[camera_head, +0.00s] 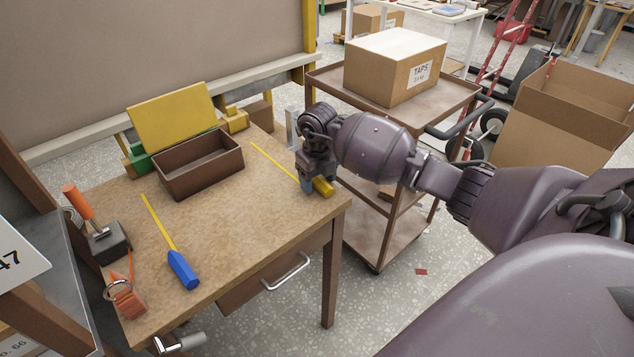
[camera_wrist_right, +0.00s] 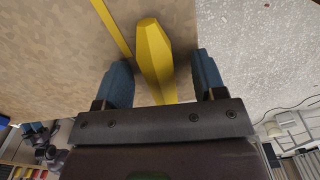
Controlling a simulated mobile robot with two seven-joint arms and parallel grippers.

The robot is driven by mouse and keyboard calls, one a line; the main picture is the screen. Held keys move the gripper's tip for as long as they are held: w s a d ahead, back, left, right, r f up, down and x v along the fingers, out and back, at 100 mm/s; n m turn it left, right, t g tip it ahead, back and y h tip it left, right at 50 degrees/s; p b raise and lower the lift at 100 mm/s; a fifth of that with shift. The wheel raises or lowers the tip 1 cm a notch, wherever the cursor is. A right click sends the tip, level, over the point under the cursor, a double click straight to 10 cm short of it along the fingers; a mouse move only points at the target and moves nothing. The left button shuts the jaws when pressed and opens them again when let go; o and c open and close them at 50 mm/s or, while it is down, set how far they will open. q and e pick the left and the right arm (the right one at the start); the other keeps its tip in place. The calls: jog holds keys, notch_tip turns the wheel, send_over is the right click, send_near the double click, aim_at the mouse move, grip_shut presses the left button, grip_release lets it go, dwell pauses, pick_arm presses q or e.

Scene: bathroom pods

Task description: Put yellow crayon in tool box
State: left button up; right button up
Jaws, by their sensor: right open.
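The yellow crayon (camera_head: 323,187) lies at the right edge of the wooden table, partly hidden by my right gripper (camera_head: 314,182). In the right wrist view the crayon (camera_wrist_right: 155,52) is between the two blue fingertips of my right gripper (camera_wrist_right: 162,75). The fingers are open, with a gap showing on each side of the crayon. A brown open-topped box (camera_head: 205,179), apparently the tool box, stands at the back of the table, left of the gripper. The visible part of its inside looks empty. My left gripper is not in view.
A blue crayon-like piece (camera_head: 183,270) lies at the front of the table (camera_head: 225,220). Thin yellow strips run beside both crayons. A hammer (camera_head: 105,240) is at the left edge. A yellow panel (camera_head: 172,117) stands behind the box. A cart with a carton (camera_head: 385,75) is beyond.

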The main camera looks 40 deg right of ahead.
jog(key=shift+c, duration=0.5)
jog(key=c, duration=1)
jog(key=shift+r, duration=0.15)
